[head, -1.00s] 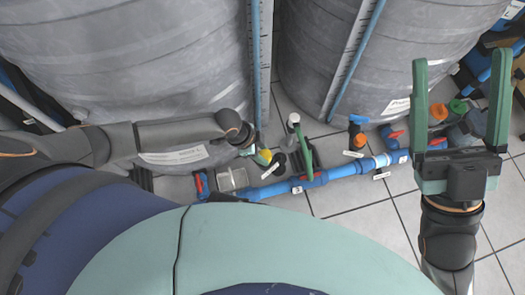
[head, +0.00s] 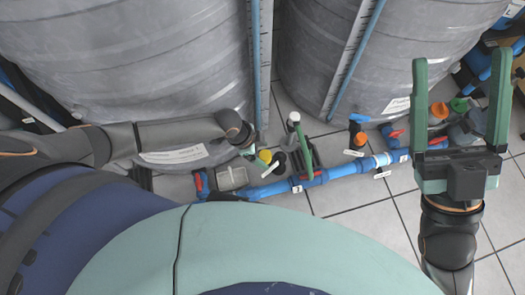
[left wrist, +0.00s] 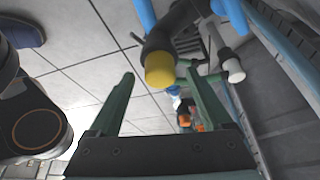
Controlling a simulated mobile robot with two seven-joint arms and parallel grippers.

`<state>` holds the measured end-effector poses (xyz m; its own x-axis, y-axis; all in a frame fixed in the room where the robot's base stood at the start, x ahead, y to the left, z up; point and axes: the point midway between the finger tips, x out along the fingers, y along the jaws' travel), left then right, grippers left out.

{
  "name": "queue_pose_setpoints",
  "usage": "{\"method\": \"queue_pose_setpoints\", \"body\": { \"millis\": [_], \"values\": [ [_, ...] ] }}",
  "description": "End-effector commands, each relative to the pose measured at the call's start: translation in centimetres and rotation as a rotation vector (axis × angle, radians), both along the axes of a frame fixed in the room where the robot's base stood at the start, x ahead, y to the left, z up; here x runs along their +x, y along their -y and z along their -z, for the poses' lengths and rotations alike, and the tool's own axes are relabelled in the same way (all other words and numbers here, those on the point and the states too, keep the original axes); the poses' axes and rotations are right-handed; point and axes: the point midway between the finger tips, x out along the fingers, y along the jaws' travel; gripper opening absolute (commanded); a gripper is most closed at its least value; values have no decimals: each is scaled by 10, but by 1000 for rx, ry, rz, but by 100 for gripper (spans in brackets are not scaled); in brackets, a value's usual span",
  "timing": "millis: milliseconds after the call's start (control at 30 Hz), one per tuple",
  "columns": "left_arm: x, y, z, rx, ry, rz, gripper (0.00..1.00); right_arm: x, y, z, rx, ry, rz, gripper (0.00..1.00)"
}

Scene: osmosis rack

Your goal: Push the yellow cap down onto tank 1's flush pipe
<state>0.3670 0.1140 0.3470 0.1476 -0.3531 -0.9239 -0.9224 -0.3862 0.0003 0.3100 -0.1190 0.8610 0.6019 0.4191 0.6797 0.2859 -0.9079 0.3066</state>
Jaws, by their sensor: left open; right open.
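The yellow cap (head: 264,156) sits low beside the left grey tank (head: 130,60). In the left wrist view the yellow cap (left wrist: 159,71) is at the end of a dark pipe (left wrist: 165,40). My left gripper (left wrist: 160,88) is open, with one green finger on each side of the cap in that view; I cannot tell whether they touch it. In the head view my left gripper (head: 248,150) is mostly hidden below its wrist, just left of the cap. My right gripper (head: 460,95) is open and empty, raised at the right.
A blue pipe (head: 345,172) with red-handled valves runs along the tiled floor in front of the tanks. A green-handled valve (head: 304,148) stands right of the yellow cap. An orange cap (head: 360,139) is farther right. Bare floor tiles (head: 370,220) lie at the lower right.

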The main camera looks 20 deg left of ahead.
Motion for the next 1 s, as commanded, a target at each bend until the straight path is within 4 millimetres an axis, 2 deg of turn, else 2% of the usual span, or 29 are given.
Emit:
{"method": "queue_pose_setpoints", "body": {
  "millis": [100,167,500,700,833,1000],
  "values": [
    [0,0,0,0,0,0,83,0,1,0,6,-2,-2,84],
    [0,-2,-8,0,1,0,83,0,1,-7,14,-1,-5,84],
    [-11,-28,-76,2,2,0,83,-3,3,-50,-14,41,17,84],
    [-16,-40,-105,1,0,0,83,-2,8,-65,-24,56,52,84],
    [-18,-43,-114,0,0,0,83,-3,8,-68,-28,58,55,84],
    [-19,-45,-116,1,0,0,83,-3,8,-68,-30,58,57,84]
  ]
}}
